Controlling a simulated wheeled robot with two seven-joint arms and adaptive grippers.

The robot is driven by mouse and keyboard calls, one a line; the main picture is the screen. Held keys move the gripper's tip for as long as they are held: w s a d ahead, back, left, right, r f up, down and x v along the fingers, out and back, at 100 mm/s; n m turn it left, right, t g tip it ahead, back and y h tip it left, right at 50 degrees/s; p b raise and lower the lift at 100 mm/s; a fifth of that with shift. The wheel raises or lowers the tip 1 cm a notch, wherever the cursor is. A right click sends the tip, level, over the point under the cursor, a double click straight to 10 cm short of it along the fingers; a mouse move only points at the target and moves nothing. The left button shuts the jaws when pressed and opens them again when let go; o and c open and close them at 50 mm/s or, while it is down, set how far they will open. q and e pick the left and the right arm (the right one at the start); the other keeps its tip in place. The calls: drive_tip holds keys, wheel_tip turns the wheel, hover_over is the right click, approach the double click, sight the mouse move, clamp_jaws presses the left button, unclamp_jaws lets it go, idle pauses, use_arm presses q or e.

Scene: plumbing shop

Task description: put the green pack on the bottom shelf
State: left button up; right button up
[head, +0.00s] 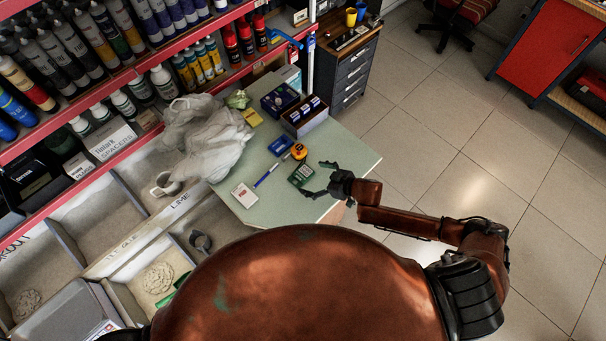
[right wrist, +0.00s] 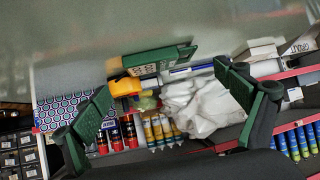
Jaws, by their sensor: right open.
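The green pack (head: 301,175) lies on the pale green worktop near its front edge. In the right wrist view the green pack (right wrist: 160,62) shows beyond my fingertips, near the middle top. My right gripper (head: 318,180) is open and low over the worktop, just right of the pack, its fingers pointing left toward it. In the right wrist view my right gripper (right wrist: 165,100) has its fingers wide apart with nothing between the tips. The lowest red-edged shelf in view (head: 105,163) runs along the left, holding boxes and bottles. My left gripper cannot be made out.
Near the pack lie an orange tape measure (head: 299,151), a blue pen (head: 266,176), a white-and-red card pack (head: 244,195) and a blue box (head: 280,144).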

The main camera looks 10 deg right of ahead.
sight(302, 175)
drive_tip(key=x, duration=0.4)
drive_tip(key=shift+f, duration=0.15)
drive_tip(key=shift+c, duration=0.3)
drive_tip(key=c, duration=1)
drive_tip(key=shift+o, duration=0.2)
